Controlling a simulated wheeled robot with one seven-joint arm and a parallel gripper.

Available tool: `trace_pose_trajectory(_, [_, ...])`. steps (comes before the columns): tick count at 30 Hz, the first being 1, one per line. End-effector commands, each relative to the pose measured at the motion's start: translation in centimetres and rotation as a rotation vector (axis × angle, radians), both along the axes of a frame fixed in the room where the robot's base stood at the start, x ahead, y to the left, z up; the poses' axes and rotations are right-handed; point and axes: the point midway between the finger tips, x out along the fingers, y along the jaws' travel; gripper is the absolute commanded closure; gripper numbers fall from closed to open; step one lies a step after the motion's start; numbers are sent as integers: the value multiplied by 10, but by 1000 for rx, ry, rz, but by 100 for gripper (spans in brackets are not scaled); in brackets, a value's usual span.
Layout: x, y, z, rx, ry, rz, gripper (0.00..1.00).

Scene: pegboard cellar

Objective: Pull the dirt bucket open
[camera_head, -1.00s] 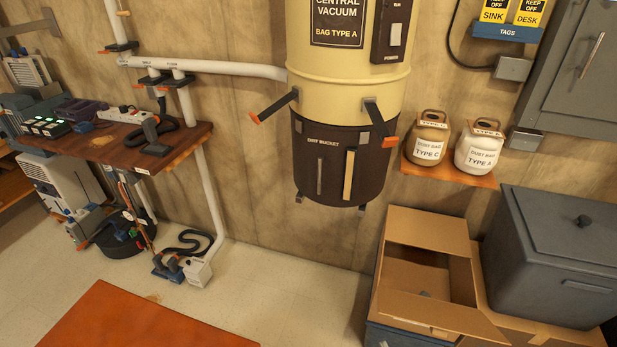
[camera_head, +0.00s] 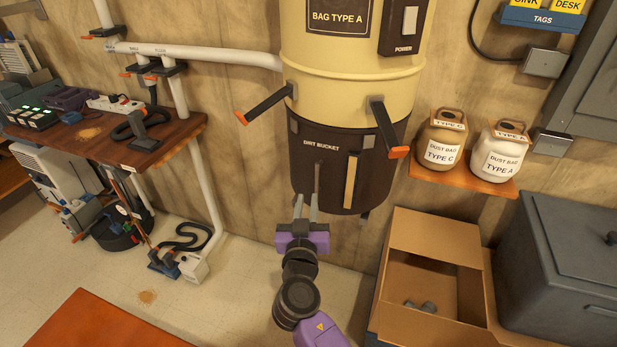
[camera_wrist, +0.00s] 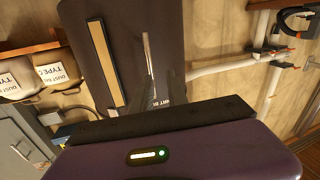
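The dark brown dirt bucket (camera_head: 335,193) forms the lower part of the cream central vacuum (camera_head: 345,95) on the wall. Its front carries a slim grey upright handle (camera_head: 317,178) and a tan vertical strip (camera_head: 350,180). Two black latch levers with orange tips, left (camera_head: 265,106) and right (camera_head: 385,125), stick outward. My gripper (camera_head: 306,205) is at the bucket's lower front, just below and left of the handle, its fingers apart with nothing visibly held. In the wrist view the handle (camera_wrist: 147,50) shows beyond the fingers; whether they touch it I cannot tell.
A small shelf with two dust bag jars (camera_head: 440,140) is right of the bucket. An open cardboard box (camera_head: 435,255) and a grey bin (camera_head: 565,250) stand below. A workbench (camera_head: 150,150) and pipes are at left.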

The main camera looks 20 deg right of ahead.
Motion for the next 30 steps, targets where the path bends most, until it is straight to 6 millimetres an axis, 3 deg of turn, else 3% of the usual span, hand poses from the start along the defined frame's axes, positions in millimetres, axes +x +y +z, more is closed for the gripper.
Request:
trace_pose_trajectory(8, [-5,-16,-1,96,-48,-68,81])
trace_pose_trajectory(21, [48,-40,1,100,-49,-67,81])
trace_pose_trajectory(30, [64,-47,-2,100,-48,-65,81])
